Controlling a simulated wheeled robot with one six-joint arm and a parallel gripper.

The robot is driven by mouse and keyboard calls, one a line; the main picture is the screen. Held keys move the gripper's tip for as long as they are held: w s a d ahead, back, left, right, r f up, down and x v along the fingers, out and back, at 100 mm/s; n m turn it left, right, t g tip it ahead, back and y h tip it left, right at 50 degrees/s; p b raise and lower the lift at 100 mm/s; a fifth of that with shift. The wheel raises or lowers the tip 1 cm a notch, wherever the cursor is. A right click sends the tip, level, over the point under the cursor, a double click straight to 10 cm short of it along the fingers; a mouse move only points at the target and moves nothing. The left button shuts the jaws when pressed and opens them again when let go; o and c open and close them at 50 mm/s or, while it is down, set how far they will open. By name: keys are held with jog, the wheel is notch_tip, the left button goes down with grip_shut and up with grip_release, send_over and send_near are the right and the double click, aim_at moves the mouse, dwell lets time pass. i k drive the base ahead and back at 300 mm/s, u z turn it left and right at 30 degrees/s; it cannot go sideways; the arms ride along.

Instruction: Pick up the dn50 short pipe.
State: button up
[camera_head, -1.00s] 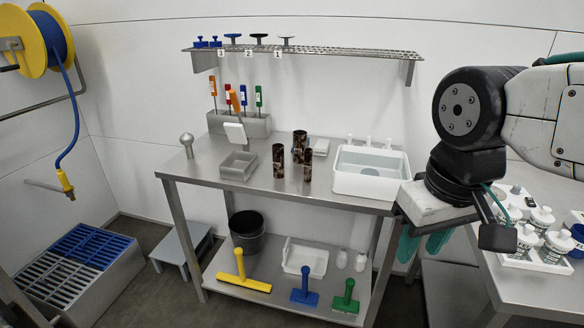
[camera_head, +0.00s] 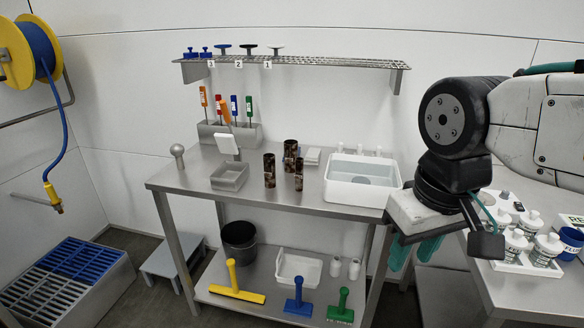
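Three dark brown, mottled pipes stand upright on the steel table (camera_head: 330,211), near its middle. One is at the left (camera_head: 269,171), one at the back (camera_head: 290,157), and a narrower one at the right (camera_head: 299,176). No label is readable, so I cannot tell which is the dn50 short pipe. The lower part of the back pipe is partly hidden by the others. My gripper (camera_head: 413,256) hangs to the right of the table's front right corner, well apart from the pipes. Its two teal fingers point down with a gap between them, and nothing shows in it.
A white basin (camera_head: 345,192) stands right of the pipes, a grey tray (camera_head: 229,181) left. A perforated shelf (camera_head: 330,62) hangs above. A second table with bottles (camera_head: 545,249) is at the right.

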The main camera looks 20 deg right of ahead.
aim_at(290, 147)
jog(key=u, duration=0.7)
jog(key=i, duration=1.15)
jog(key=z, duration=0.55)
